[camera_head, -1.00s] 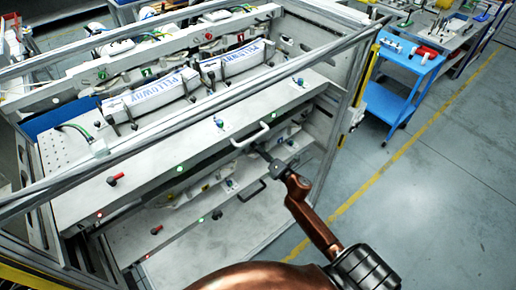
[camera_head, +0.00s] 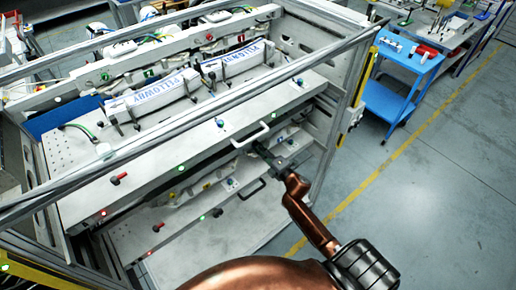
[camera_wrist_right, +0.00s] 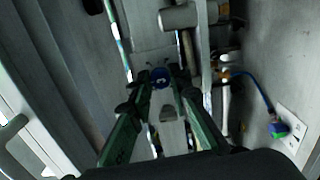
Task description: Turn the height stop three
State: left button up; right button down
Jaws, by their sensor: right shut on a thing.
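My right gripper (camera_head: 258,148) reaches under the front edge of the machine's upper shelf, just below a white handle (camera_head: 250,137). In the right wrist view, the two green fingers of my right gripper (camera_wrist_right: 158,86) close in on a small round blue knob (camera_wrist_right: 160,77) on a pale bracket, and the gripper is shut on it. Which numbered stop this knob belongs to cannot be read. Other blue knobs show on the upper shelf (camera_head: 219,122) and on the lower level (camera_head: 231,183). My left gripper is out of view.
The machine's metal frame post (camera_head: 340,110) stands right of my arm. A black handle (camera_head: 252,189) and the lower shelf (camera_head: 190,245) lie below. A blue cart (camera_head: 405,65) stands on the right; the floor before it is clear.

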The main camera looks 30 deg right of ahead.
jog(key=c, duration=1.8)
grip_release()
jog(key=s+d, duration=0.1)
jog(key=s, duration=1.1)
